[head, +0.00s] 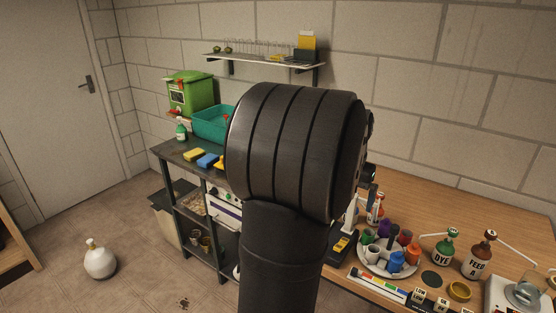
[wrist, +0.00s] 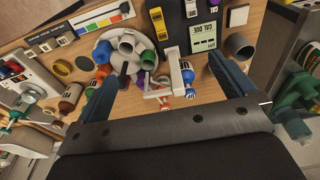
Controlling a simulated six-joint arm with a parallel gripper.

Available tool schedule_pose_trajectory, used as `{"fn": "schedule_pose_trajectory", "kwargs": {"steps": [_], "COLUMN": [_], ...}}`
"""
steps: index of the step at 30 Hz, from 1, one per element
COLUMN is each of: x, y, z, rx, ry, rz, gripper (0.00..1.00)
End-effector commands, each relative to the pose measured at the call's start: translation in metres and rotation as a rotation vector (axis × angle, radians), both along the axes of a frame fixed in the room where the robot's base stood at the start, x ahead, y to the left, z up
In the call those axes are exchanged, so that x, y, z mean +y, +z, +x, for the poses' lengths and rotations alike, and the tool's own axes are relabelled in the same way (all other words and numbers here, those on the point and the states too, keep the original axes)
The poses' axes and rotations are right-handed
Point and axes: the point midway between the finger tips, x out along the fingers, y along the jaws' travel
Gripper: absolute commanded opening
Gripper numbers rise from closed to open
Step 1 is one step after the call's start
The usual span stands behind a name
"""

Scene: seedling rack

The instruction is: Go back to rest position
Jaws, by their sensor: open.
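My gripper (wrist: 168,66) shows in the wrist view with its two blue-grey fingers spread wide apart. It is open and holds nothing. Between and beyond the fingers is a white stand (wrist: 181,78) with a small orange-and-white bottle below it. A round white tray (wrist: 97,52) of coloured cups lies beyond the left finger. In the head view, my dark arm fills the middle and hides most of the gripper and the work surface behind it.
The wooden bench (head: 433,207) carries the cup tray, a green-capped DYE bottle (head: 445,246), a brown FEED A bottle (head: 480,257) and a scale at the right. A teal bin (head: 211,124) and sponges stand on the dark bench at left. A wall shelf (head: 262,61) hangs behind.

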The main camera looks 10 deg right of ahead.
Motion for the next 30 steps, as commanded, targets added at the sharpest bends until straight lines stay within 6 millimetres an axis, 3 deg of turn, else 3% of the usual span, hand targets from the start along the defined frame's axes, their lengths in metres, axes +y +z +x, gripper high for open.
{"fn": "schedule_pose_trajectory", "kwargs": {"steps": [2,15,18,30], "x": [0.0,0.0,-0.0001,-0.0001], "y": [-0.0002,-0.0004,-0.0004,-0.0004], "z": [0.0,0.0,0.0001,0.0001], "rx": [0.0,0.0,0.0,0.0], "ry": [0.0,0.0,0.0,0.0], "rz": [0.0,0.0,0.0,0.0], "gripper": [1.0,0.16,0.0,0.0]}}
